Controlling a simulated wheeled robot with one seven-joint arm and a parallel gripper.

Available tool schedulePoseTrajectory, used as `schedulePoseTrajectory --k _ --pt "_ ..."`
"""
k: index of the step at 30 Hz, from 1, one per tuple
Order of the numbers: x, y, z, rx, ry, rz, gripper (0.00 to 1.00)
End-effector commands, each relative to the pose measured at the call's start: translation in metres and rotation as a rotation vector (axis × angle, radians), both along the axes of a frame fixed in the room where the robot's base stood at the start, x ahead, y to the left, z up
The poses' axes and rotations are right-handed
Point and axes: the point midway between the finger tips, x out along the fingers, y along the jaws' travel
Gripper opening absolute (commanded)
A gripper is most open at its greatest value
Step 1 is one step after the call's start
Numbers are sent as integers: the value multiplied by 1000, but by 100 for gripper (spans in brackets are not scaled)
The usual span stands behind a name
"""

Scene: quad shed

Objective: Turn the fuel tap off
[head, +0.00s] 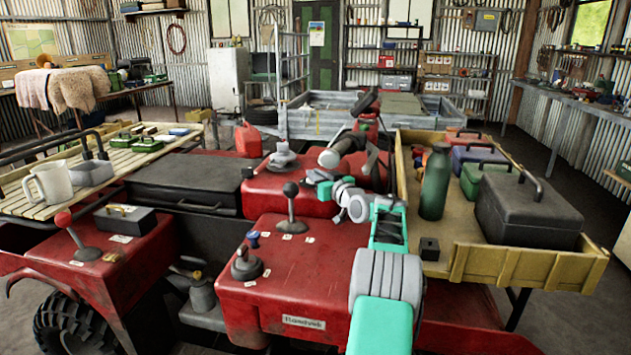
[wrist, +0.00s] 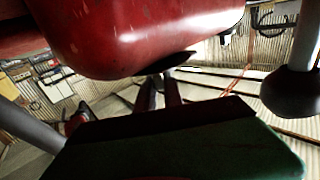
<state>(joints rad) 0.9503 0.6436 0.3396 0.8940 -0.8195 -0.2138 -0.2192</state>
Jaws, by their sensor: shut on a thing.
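In the wrist view my gripper (wrist: 164,88) points up at the underside of a red painted tank (wrist: 140,35). Its two narrow fingers are shut on a small dark piece, which I take to be the fuel tap (wrist: 178,62), below the tank's lower edge. A dark flat part of it shows just above the fingertips; the rest is hidden in shade and behind the fingers. In the head view my teal and grey arm reaches over the red quad bodywork (head: 300,260). My fingertips and the tap cannot be made out there.
A black-knobbed lever (head: 291,205) stands left of my arm. A yellow tray (head: 470,262) with a green bottle (head: 435,185) and a black box (head: 525,210) lies to the right. A red jerrycan (head: 249,140) stands behind. In the wrist view a dark ball knob (wrist: 290,92) hangs at the right.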

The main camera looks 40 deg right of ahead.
Motion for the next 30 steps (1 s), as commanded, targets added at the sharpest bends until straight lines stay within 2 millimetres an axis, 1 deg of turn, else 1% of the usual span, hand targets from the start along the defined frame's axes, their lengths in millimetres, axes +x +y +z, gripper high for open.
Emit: schedulePoseTrajectory --k 3,11,12,19,27,30 --pt "-1 -1 2 -4 0 25 0" --pt "-1 0 2 -4 0 27 0" --pt "-1 0 2 -4 0 27 15" --pt "-1 0 1 -3 0 26 34" --pt "-1 0 1 -2 1 22 34" --pt "1 2 3 0 0 -7 34"
